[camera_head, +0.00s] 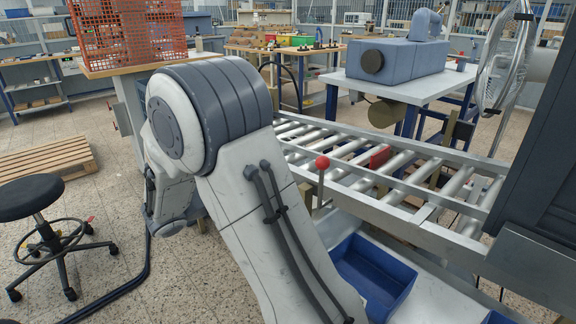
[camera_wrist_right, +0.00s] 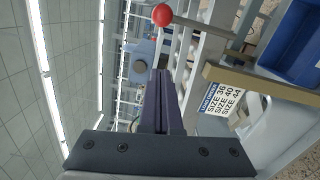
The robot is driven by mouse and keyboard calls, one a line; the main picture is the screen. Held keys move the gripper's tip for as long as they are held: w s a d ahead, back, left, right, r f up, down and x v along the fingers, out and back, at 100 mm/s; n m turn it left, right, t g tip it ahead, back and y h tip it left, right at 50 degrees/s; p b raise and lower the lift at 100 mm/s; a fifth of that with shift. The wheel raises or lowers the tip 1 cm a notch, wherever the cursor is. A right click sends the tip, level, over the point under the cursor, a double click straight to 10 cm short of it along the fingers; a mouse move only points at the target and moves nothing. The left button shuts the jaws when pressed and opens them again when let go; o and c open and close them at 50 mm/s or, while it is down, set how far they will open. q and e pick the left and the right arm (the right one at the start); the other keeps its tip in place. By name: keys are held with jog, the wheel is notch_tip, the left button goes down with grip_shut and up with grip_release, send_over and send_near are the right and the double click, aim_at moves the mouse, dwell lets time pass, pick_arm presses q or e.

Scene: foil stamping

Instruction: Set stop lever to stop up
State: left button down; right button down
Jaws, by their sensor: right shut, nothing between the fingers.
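The stop lever is a thin rod with a red ball knob (camera_head: 322,162) on top. It stands about upright at the near side of the roller conveyor (camera_head: 431,229) in the head view. In the right wrist view, which is turned on its side, the red knob (camera_wrist_right: 162,15) is at the top, with its rod running right. My right gripper (camera_wrist_right: 157,76) is shut and empty; its fingers point toward the conveyor area, and the knob is apart from them. In the head view my arm covers part of the scene and no gripper shows. My left gripper is not in view.
A sign with sizes (camera_wrist_right: 222,108) is beside a tan bar in the wrist view. A blue bin (camera_head: 373,276) sits below the conveyor. A red piece (camera_head: 379,157) is among the rollers. A dark cabinet (camera_head: 545,160) stands at right, a black stool (camera_head: 30,197) at left.

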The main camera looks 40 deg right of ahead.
jog(key=shift+w+a, duration=0.1)
jog(key=shift+a, duration=2.05)
jog(key=s+a+f+n+y, duration=0.3)
jog(key=s+a+f+y, duration=0.6)
jog(key=s+a, duration=0.15)
jog(key=s+a+f+n+t+y, duration=0.1)
jog(key=s+a+f+n+y, duration=0.1)
jog(key=s+a+y, duration=0.45)
jog(key=s+a+f+n+y, duration=0.1)
jog(key=s+a+y, duration=0.15)
jog(key=a, duration=0.65)
notch_tip(320, 180, up, 21)
jog(key=y+p, duration=0.1)
jog(key=p, duration=2)
jog(key=shift+a+r, duration=0.15)
jog(key=shift+a, duration=0.25)
